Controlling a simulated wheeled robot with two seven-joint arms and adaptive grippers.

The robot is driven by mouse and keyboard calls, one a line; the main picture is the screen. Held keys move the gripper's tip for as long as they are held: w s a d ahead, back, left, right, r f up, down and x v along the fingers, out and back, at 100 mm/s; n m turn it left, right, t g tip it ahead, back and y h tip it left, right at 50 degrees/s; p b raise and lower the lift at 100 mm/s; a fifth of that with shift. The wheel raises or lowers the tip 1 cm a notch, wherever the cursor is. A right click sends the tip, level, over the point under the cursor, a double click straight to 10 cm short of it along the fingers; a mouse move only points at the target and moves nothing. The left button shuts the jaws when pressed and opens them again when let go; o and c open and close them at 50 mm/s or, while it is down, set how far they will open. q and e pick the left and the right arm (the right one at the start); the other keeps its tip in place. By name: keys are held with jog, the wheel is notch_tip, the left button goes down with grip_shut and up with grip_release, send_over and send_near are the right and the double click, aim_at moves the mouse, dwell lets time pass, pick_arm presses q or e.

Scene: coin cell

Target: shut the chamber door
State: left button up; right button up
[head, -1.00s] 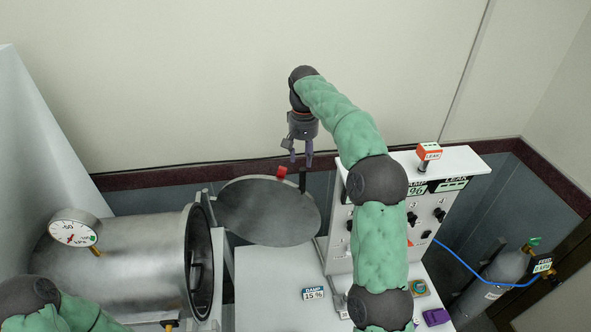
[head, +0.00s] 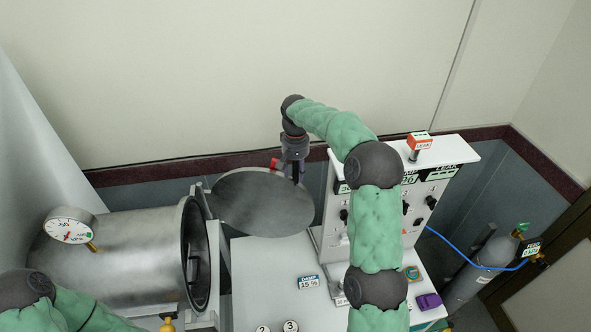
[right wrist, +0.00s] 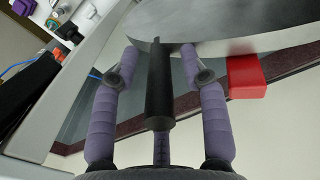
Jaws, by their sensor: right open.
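The chamber (head: 130,255) is a metal cylinder lying at the left, its dark round mouth facing right. Its door (head: 262,205), a round grey metal disc, stands swung open to the right of the mouth; it also shows at the top of the right wrist view (right wrist: 240,28). A black bar handle (right wrist: 160,90) stands out from the door's edge, beside a red block (right wrist: 246,77). My right gripper (right wrist: 158,60) is open, with one purple finger on each side of the handle. In the head view, the right gripper (head: 294,172) is at the door's far right edge. My left gripper is out of view.
A round gauge (head: 70,228) sits on the chamber. A DAMP 15% tag (head: 308,282) lies on the white bench (head: 265,275). A gas cylinder (head: 480,270) stands far right.

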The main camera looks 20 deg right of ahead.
jog(key=shift+f, duration=0.15)
grip_shut()
